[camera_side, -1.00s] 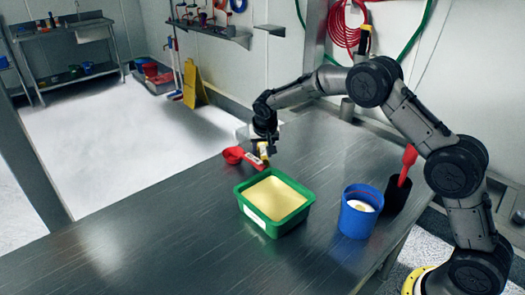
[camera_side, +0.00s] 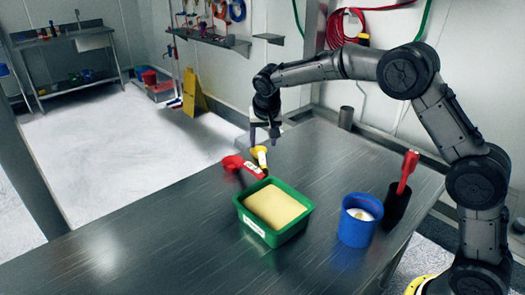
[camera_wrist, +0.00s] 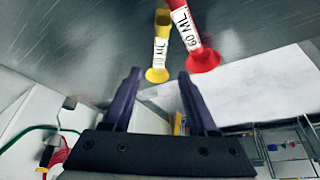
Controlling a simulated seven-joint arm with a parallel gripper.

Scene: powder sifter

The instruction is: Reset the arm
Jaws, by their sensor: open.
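My gripper (camera_side: 264,141) is open and empty. It points down above the far side of the metal table, just over the scoops. A yellow scoop (camera_side: 260,157) and a red scoop (camera_side: 244,166) lie close together on the table behind the green tub. In the wrist view, the yellow scoop (camera_wrist: 160,45) lies between and beyond my two purple fingers (camera_wrist: 159,85), apart from them. The red scoop (camera_wrist: 192,42), labelled 60 ML, is to its right. The yellow scoop's label is partly unclear.
A green tub (camera_side: 270,237) of pale yellow powder stands mid-table. A blue container (camera_side: 355,229) with white contents and a black cup (camera_side: 396,204) holding a red-handled tool stand to the right. The table's left part (camera_side: 120,245) is clear.

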